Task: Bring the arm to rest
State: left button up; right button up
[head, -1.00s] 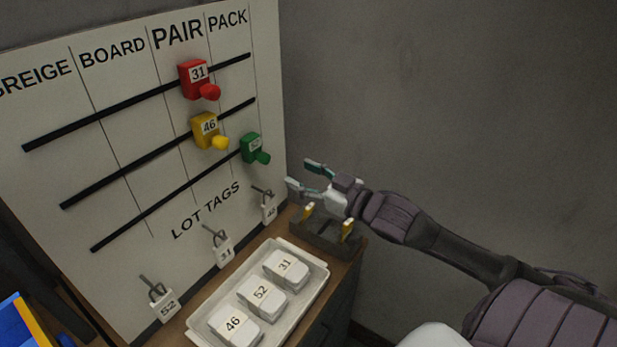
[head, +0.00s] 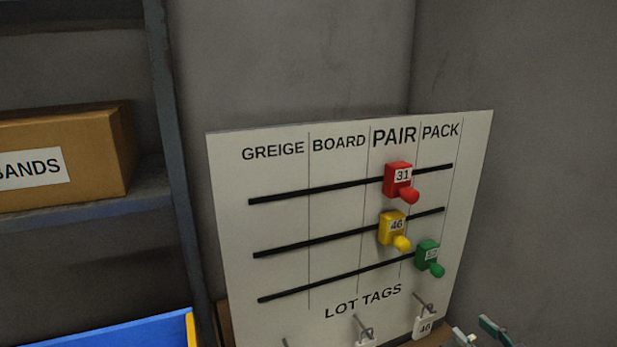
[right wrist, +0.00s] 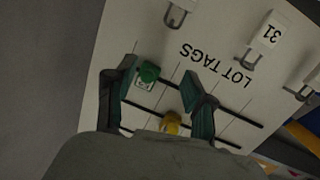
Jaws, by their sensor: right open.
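My right gripper (head: 478,334) shows at the bottom right edge of the head view, with only its fingertips in the picture. In the right wrist view its two dark green fingers (right wrist: 160,95) are spread apart with nothing held between them. Beyond the fingers is the white board with the green slider (right wrist: 147,73) and the yellow slider (right wrist: 171,122). In the head view the red slider 31 (head: 398,178) and yellow slider 46 (head: 391,227) are in the PAIR column, and the green slider (head: 428,254) is in the PACK column. My left gripper is not in view.
The white board (head: 230,220) stands against the grey wall, with lot tags such as 46 (head: 425,328) on hooks below. A shelf with a cardboard box (head: 70,150) stands at left. A blue object (head: 140,332) is at lower left. The upper right is clear.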

jog(key=s+a+f+g+h, duration=0.1)
jog(key=s+a+f+g, duration=0.1)
jog(key=s+f, duration=0.1)
jog(key=s+a+f+m+g+h, duration=0.1)
jog(key=s+a+f+g, duration=0.1)
jog(key=f, duration=0.4)
jog(key=s+a+f+g+h, duration=0.1)
jog(key=s+a+f, duration=0.1)
jog(key=s+f, duration=0.2)
jog(key=shift+s+f+m+g, duration=0.25)
jog(key=shift+s+m+g, duration=0.15)
jog(key=s+a+f+g, duration=0.2)
jog(key=s+a+g, duration=0.15)
jog(key=s, duration=0.35)
jog(key=s+a+f+g, duration=0.2)
jog(key=s+a+g, duration=0.15)
jog(key=s, duration=0.35)
notch_tip(320, 180, down, 26)
jog(key=s+g, duration=0.1)
jog(key=s+d+f+g, duration=0.1)
jog(key=s+d+f, duration=0.1)
jog(key=s+f, duration=1.4)
jog(key=shift+s+d+f, duration=0.2)
jog(key=shift+s+f, duration=0.2)
jog(key=shift+s, duration=0.1)
